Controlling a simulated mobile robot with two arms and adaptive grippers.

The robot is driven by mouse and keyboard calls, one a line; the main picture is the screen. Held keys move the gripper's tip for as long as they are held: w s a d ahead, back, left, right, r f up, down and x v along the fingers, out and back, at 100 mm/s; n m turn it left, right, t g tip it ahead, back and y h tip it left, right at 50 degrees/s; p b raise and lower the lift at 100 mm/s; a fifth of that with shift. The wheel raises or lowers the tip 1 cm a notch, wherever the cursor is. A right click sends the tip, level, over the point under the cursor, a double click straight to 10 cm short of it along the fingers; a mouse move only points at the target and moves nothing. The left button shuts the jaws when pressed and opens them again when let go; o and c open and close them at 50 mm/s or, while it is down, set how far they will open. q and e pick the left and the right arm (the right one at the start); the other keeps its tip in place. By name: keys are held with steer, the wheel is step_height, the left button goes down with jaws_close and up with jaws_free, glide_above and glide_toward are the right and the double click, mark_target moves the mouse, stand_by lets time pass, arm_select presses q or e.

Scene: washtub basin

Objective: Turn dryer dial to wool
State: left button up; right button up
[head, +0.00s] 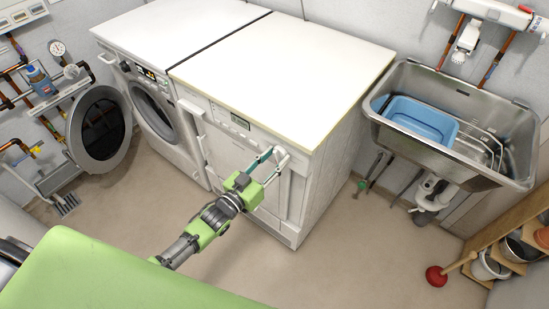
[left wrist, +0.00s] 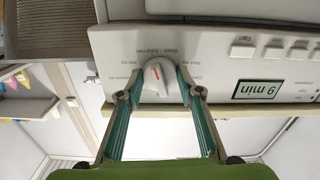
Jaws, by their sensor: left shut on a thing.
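The dryer (head: 220,135) is the white right-hand machine under the counter. Its pale round dial (left wrist: 157,76) shows in the left wrist view, on a panel seen upside down. A red line marks the dial's face, and small labels ring it; I cannot read clearly which one it points to. My left gripper (left wrist: 157,88) has its two green fingers closed on either side of the dial. In the head view my left gripper (head: 270,160) is at the dryer's upper front right, and the dial is hidden there. My right gripper is not in view.
A lit display (left wrist: 270,88) and several buttons sit beside the dial. A washer (head: 155,110) with its round door (head: 99,130) swung open stands left of the dryer. A steel sink (head: 455,120) holding a blue basin (head: 422,120) is at right. The floor ahead is clear.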

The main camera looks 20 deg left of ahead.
arm_select(q)
steer(key=shift+f+m, duration=0.15)
steer(key=shift+m, duration=3.45)
steer(key=o, duration=1.1)
steer(key=shift+s, duration=0.1)
steer(key=v, duration=1.1)
steer(key=shift+s+a, duration=0.15)
steer(key=shift+s, duration=0.25)
